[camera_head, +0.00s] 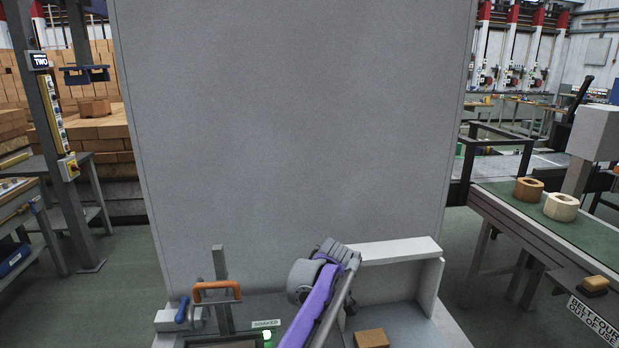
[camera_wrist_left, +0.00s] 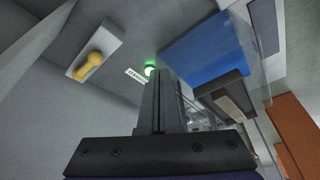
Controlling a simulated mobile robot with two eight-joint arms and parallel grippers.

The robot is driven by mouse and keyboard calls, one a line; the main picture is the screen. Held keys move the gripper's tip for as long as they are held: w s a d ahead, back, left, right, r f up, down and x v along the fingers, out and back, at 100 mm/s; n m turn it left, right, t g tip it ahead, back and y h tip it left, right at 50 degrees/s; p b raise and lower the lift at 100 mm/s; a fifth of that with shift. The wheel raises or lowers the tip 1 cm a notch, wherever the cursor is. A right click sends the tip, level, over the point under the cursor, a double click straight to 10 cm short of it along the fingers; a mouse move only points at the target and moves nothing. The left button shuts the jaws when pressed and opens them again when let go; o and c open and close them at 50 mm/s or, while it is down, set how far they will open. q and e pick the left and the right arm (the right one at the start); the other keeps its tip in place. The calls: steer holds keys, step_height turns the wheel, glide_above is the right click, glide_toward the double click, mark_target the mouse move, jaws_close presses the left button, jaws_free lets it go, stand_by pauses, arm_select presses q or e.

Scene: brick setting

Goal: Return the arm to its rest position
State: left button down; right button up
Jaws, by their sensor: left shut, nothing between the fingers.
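My left arm, with a purple link and grey joints, rises from the bottom middle of the head view, in front of a workstation with a tall grey panel (camera_head: 290,120). Its fingers cannot be made out there. In the left wrist view my left gripper (camera_wrist_left: 156,85) is shut, its fingers together and empty. Beyond the fingertips are a lit green lamp (camera_wrist_left: 150,69) and a small white label (camera_wrist_left: 136,76). My right gripper is not in view.
An orange-handled fixture (camera_head: 217,288) stands left of my arm, near a "SOAKED" label (camera_head: 265,323). A brown brick (camera_head: 371,338) lies right, below a white-topped bay (camera_head: 395,251). A conveyor (camera_head: 520,210) carries shaped blocks at far right.

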arm_select(q)
steer(key=s+a+r+m+t+h, duration=0.25)
steer(key=s+a+m, duration=0.35)
steer(key=s+a, duration=0.7)
steer(key=s+a+f+m, duration=0.1)
steer(key=s+f+m, duration=0.1)
steer(key=s, duration=0.4)
steer(key=s+a+f+m+t, duration=0.1)
steer(key=s+f+m, duration=0.1)
steer(key=s+f, duration=0.2)
steer(key=s+a+f+m, duration=0.1)
steer(key=s+f+m, duration=0.1)
steer(key=s, duration=0.7)
steer(key=shift+s+a+f+m+h+p, duration=0.15)
steer(key=shift+s+f+m+h+p, duration=0.2)
steer(key=shift+f+h+p, duration=0.1)
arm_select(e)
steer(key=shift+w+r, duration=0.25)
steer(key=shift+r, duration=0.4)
